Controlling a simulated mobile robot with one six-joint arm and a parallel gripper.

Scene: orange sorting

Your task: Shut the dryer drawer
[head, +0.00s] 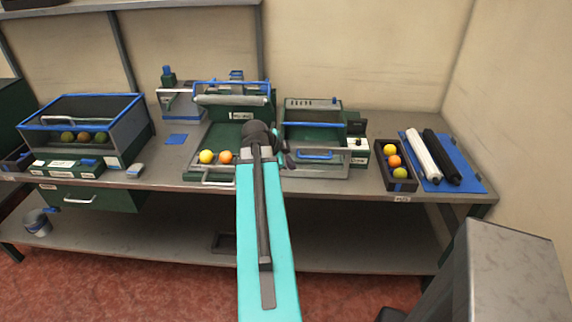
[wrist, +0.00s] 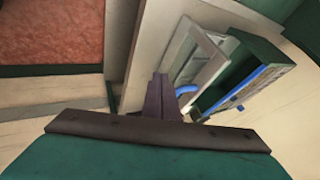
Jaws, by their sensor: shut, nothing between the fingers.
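A green machine (head: 327,105) stands on the bench right of centre; I take it to be the dryer, as its label is too small to read. Its grey-framed drawer (head: 335,173) with a blue handle (head: 316,157) sticks out toward the bench's front edge. In the wrist view the drawer frame (wrist: 208,62) and a blue handle (wrist: 187,90) lie just right of the fingers. My gripper (wrist: 160,92) is shut and empty, close to the handle; contact cannot be told. In the head view my arm hides most of the gripper (head: 286,158), left of the drawer.
Left of it, a machine with an extended tray (head: 213,175) holds yellow and orange fruit. A dark crate (head: 397,186) of fruit and a blue mat (head: 465,180) with two rolls lie right. A blue-rimmed bin (head: 130,135) stands far left. A grey block (head: 500,270) fills the lower right.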

